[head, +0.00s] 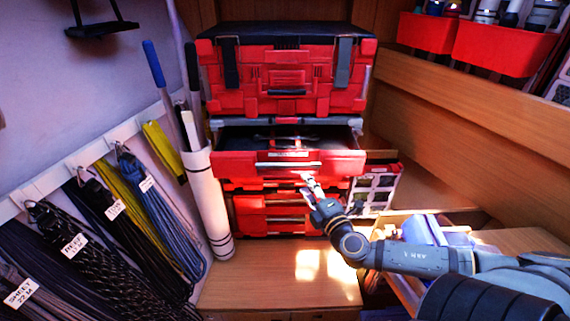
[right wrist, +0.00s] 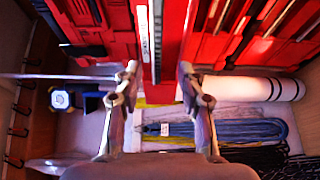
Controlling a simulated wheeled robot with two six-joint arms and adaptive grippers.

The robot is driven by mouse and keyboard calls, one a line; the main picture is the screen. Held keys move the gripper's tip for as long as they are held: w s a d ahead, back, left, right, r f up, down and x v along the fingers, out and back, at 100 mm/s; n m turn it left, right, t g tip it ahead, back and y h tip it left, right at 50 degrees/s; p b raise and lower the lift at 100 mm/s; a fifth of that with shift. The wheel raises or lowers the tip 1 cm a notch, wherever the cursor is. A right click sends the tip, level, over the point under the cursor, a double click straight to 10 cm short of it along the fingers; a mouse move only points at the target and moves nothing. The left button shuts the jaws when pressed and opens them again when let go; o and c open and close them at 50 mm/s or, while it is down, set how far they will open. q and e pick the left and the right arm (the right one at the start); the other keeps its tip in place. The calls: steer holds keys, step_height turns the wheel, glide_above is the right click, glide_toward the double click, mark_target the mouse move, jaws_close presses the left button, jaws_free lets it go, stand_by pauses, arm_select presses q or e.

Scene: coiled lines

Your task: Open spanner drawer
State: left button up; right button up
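The red tool chest (head: 290,90) stands at the back centre. Its upper drawer (head: 235,165) is pulled out, with dark contents and metal tools (head: 285,137) inside. Its front has a silver handle and a white label too small to read. I cannot tell from the label whether this is the spanner drawer. My right gripper (head: 311,184) is at the lower front of this drawer, right of centre. In the right wrist view its fingers (right wrist: 159,78) are apart, with the drawer front and silver handle strip (right wrist: 157,35) between and beyond the tips. Contact is unclear. My left gripper is out of view.
Lower red drawers (head: 270,225) look shut. A clear-lidded organiser (head: 376,187) juts out right of the chest. A white roll (head: 206,200) leans at left, beside hanging coiled lines (head: 95,235). Red bins (head: 500,45) sit upper right. The wooden surface (head: 275,275) in front is clear.

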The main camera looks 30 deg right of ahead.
mark_target(288, 166)
steer(key=w, duration=0.3)
steer(key=w+b, duration=0.1)
steer(key=w, duration=0.4)
steer(key=shift+w+d+r, duration=0.25)
steer(key=shift+w+r, duration=0.1)
steer(key=shift+r, duration=0.05)
steer(key=shift+w+a, duration=0.2)
steer(key=shift+w, duration=0.3)
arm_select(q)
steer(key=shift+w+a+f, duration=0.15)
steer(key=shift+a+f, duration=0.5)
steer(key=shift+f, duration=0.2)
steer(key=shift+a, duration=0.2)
arm_select(e)
jaws_close()
steer(key=shift+w, duration=0.1)
